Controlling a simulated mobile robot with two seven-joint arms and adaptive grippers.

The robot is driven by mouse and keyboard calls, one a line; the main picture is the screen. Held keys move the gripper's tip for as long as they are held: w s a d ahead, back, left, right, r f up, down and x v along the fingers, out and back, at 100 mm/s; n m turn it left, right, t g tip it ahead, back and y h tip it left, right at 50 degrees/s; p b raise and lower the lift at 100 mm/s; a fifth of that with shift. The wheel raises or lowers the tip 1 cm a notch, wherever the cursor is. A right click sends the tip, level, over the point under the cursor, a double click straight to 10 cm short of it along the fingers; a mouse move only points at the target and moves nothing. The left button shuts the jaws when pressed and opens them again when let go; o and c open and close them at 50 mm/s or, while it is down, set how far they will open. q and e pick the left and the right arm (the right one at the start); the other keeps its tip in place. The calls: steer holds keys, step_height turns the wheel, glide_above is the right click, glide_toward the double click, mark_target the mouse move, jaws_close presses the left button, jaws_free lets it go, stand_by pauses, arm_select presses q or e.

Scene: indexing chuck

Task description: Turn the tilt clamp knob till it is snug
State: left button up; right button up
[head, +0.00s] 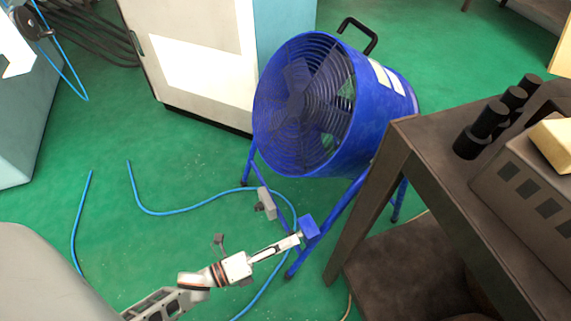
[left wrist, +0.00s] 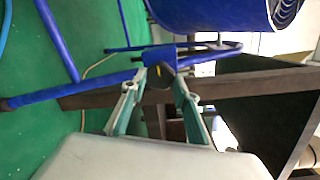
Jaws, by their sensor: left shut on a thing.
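The blue drum fan (head: 335,105) stands on the green floor on a blue tube stand (head: 340,215). My left gripper (head: 299,237) reaches in from the lower left to a blue block (head: 310,228) on the stand. In the left wrist view its two fingers (left wrist: 160,77) are closed around a small dark knob (left wrist: 160,80) in front of the blue stand part (left wrist: 158,54). The knob is mostly hidden by the fingers, and its turn angle cannot be told. My right gripper is in neither view.
A dark metal table (head: 430,185) with black cylinders (head: 488,122) and a grey box stands close at right. A small grey box (head: 266,203) sits by the stand's left leg. Blue hoses (head: 170,212) lie on the floor. A white cabinet (head: 195,60) stands behind.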

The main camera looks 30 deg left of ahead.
arm_select(q)
steer(key=shift+m, duration=1.5)
steer(key=o, duration=1.1)
steer(key=v, duration=1.2)
steer(key=shift+f, duration=0.1)
